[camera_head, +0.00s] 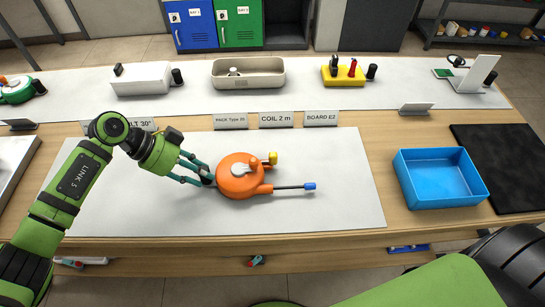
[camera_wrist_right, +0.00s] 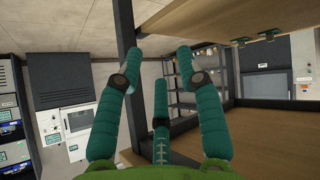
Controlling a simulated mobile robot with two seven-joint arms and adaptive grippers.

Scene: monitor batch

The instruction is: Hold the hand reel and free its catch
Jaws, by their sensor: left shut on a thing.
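The orange hand reel (camera_head: 238,177) lies on the white mat (camera_head: 330,209) in the middle of the bench. It has a pale knob on top, a yellow part (camera_head: 273,158) at its upper right, and a dark rod with a blue tip (camera_head: 309,186) pointing right. I cannot tell for sure which part is the catch. My left gripper (camera_head: 207,175) is at the reel's left side, its teal fingers shut on it. My right gripper (camera_wrist_right: 160,58) shows in the right wrist view with its fingers spread and nothing between them.
A blue open bin (camera_head: 440,153) and a black mat (camera_head: 510,160) are to the right. Small label plates (camera_head: 276,119) stand behind the white mat. A beige tray (camera_head: 248,86) and a yellow block with tools (camera_head: 343,82) are farther back. The mat's right part is clear.

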